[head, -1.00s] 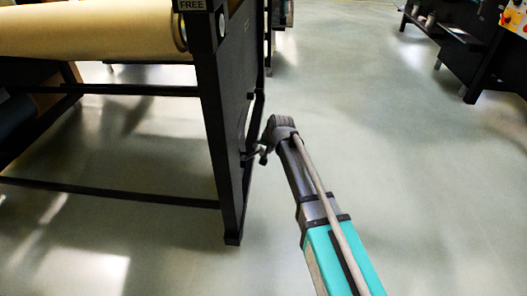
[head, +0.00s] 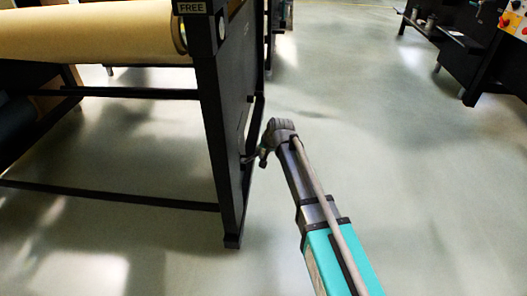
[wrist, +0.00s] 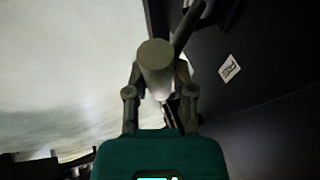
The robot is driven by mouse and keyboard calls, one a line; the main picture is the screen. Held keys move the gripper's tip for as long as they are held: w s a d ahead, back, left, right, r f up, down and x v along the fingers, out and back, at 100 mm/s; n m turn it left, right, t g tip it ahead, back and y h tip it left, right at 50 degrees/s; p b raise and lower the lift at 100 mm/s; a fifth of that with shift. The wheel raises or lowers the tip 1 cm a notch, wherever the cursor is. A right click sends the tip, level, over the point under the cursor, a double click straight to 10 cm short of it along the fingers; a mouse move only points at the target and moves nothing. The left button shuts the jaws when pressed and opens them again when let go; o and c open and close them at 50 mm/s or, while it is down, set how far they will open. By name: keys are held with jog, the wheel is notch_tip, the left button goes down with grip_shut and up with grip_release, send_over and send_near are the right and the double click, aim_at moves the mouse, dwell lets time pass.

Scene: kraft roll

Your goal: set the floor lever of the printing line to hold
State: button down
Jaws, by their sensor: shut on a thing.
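The floor lever (wrist: 156,55) shows in the wrist view as a grey bar with a round end, between the fingers of my gripper (wrist: 160,95). My gripper is shut on it, close beside the dark side panel of the printing line. In the head view my gripper (head: 262,157) is at the lower outer side of the black frame (head: 224,130). The lever is mostly hidden there by the gripper and the frame. A small white label (wrist: 229,67) is on the dark panel, right of the lever; its text is too blurred to read.
A kraft paper roll (head: 90,32) lies in the frame at upper left, with a FREE sign (head: 191,8) on the frame's top. Low crossbars (head: 110,193) run left from the frame. Dark machines (head: 470,50) stand at upper right. The floor on the right is clear.

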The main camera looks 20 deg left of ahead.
jog(key=shift+d+f+b, duration=0.45)
jog(key=shift+d+f, duration=0.05)
jog(key=shift+f, duration=0.1)
jog(key=shift+s, duration=0.1)
jog(key=shift+c, duration=2.3)
grip_release()
jog(key=shift+r, duration=0.15)
jog(key=p+v, duration=1.3)
jog(key=v, duration=0.2)
jog(key=shift+d+r+p, duration=0.25)
jog(key=shift+d+p, duration=0.05)
jog(key=shift+p, duration=0.05)
